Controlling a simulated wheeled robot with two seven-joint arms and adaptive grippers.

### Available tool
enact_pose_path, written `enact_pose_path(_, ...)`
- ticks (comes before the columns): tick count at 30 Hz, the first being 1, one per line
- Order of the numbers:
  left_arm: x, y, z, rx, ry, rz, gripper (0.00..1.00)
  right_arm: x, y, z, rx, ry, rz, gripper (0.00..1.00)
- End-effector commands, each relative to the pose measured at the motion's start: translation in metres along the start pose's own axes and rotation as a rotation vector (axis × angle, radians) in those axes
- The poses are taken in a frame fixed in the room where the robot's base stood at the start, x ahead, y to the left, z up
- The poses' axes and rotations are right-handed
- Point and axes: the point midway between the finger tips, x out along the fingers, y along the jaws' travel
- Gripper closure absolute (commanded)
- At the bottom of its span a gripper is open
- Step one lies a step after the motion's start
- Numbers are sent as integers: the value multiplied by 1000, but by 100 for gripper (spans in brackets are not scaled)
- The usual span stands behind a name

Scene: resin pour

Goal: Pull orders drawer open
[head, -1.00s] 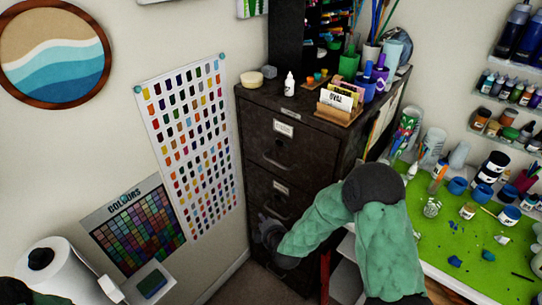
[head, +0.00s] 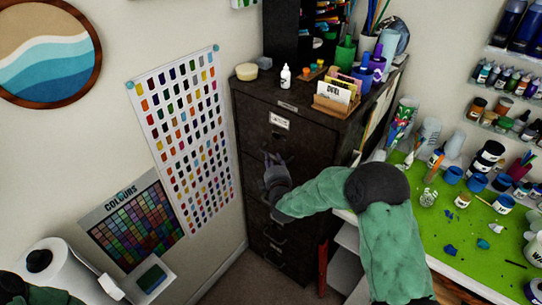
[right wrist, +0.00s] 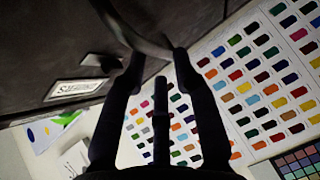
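The dark metal filing cabinet (head: 315,150) stands in the corner with its drawers shut. Its top drawer has a white label (head: 279,121), too small to read here.
A white bottle (head: 285,77), a card holder (head: 338,100) and purple bottles stand on the cabinet. The green-topped workbench (head: 465,225) with paint jars lies to the right. A colour chart (head: 185,135) hangs on the left wall. Floor shows before the cabinet.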

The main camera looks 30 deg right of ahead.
Motion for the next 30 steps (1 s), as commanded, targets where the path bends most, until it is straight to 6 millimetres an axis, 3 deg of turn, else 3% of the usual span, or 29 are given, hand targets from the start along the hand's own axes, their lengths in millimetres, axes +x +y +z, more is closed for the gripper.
enact_pose_path(3,3,-1,0,0,0,0,60,19,-2,0,0,0,-1,70)
enact_pose_path(9,4,-2,0,0,0,0,60,37,0,0,0,0,0,70)
enact_pose_path(20,4,-2,0,0,0,0,60,42,0,0,0,0,-1,70)
enact_pose_path(23,4,-2,0,0,0,0,60,42,0,0,1,0,-1,96)
enact_pose_path(24,4,-2,0,0,0,0,60,42,0,0,1,0,-1,100)
enact_pose_path(30,4,-2,0,0,0,0,60,41,0,0,0,0,-2,100)
